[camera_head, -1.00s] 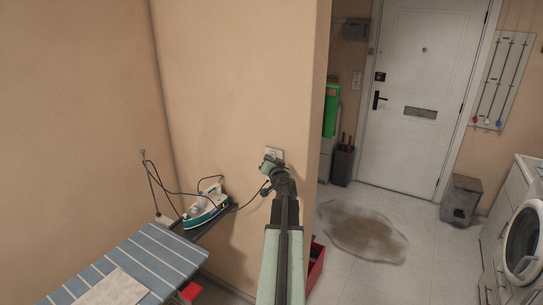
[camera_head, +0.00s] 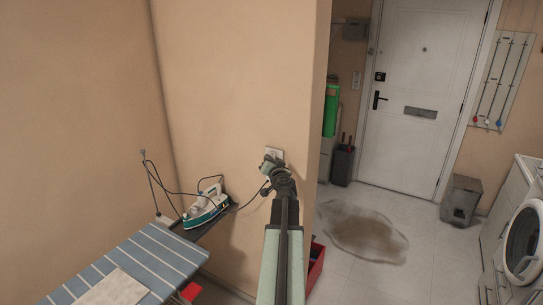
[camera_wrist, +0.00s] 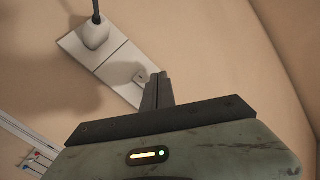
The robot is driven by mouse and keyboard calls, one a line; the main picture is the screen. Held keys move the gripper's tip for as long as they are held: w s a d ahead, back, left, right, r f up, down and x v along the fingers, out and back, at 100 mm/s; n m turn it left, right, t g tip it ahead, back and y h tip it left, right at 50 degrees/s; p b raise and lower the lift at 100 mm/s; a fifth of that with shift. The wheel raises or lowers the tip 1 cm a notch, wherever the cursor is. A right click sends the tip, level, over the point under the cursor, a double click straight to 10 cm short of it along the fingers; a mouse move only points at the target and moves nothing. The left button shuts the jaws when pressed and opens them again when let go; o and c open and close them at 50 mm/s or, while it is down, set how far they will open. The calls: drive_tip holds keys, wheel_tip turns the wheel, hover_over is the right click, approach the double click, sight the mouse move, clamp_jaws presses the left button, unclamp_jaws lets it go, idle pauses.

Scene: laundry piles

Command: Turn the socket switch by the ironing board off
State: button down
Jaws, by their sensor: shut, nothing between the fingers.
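The socket plate (camera_wrist: 103,63) is on the wall and shows tilted in the wrist view, with a plug (camera_wrist: 97,34) and its cord in one half. A small switch (camera_wrist: 140,77) sits on the other half, right by my fingertips. My gripper (camera_wrist: 157,78) is shut and empty, its tips at or very near the switch; I cannot tell whether they touch. The switch's position is not clear. In the head view the socket plate (camera_head: 275,153) is partly hidden behind my gripper (camera_head: 270,163). The ironing board (camera_head: 150,258) stands at the lower left.
An iron (camera_head: 207,209) rests on the board's end, its cord running toward the socket. A red crate (camera_head: 315,266) stands on the floor beside my arm. The wall ends just right of the socket. A dark wet-looking patch (camera_head: 365,232) lies on the floor.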

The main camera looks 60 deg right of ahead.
drive_tip(key=shift+d, duration=0.15)
drive_tip(key=shift+d, duration=0.3)
drive_tip(key=shift+d+r, duration=0.1)
drive_tip(key=shift+d, duration=0.2)
idle(0.8)
drive_tip(key=shift+a, duration=0.1)
drive_tip(key=shift+a, duration=0.65)
drive_tip(key=shift+a, duration=0.1)
drive_tip(key=a, duration=0.4)
drive_tip(key=shift+a+f+b, duration=0.3)
drive_tip(key=shift+a+f, duration=0.1)
